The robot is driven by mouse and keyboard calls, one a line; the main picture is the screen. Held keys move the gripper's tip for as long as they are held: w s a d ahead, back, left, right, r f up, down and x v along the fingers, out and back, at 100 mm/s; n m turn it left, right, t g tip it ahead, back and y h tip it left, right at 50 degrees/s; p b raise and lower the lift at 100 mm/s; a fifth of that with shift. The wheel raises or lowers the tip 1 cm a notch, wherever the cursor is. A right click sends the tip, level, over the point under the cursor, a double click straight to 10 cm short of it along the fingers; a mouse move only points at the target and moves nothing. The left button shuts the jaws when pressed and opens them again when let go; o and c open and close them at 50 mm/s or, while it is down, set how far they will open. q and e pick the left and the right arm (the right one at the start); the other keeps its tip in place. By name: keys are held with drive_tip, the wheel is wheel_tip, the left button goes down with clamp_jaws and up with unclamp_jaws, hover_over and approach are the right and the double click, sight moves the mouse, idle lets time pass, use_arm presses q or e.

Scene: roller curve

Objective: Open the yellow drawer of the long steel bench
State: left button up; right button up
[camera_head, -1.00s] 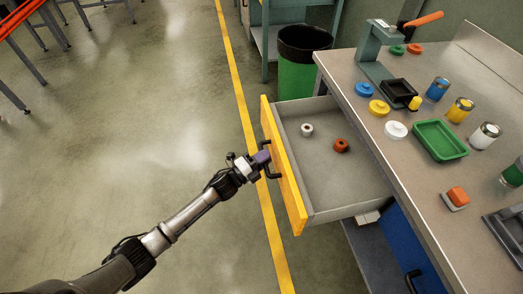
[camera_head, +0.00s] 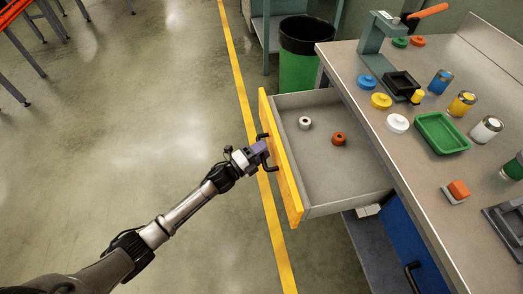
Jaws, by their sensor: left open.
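The yellow drawer (camera_head: 283,165) of the long steel bench (camera_head: 455,195) is pulled well out, its grey inside showing. A white ring-shaped part (camera_head: 305,123) and an orange-brown one (camera_head: 339,139) lie on its floor. A dark bar handle (camera_head: 268,167) is on the yellow front. My left gripper (camera_head: 262,152) is open at the handle, on the outer side of the yellow front. Whether its fingers touch the handle is too small to tell. My right gripper is out of view.
A green bin (camera_head: 298,72) stands beyond the drawer. A blue front with a dark handle (camera_head: 412,272) is below the bench top. The top holds a lever press (camera_head: 378,40), a green tray (camera_head: 442,133), jars and coloured discs.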

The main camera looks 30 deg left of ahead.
use_arm(q)
drive_tip(key=shift+s, duration=0.1)
drive_tip(key=p+v, duration=0.3)
drive_tip(key=v, duration=1)
drive_tip(key=shift+s+a, duration=0.15)
drive_tip(key=shift+s, duration=0.1)
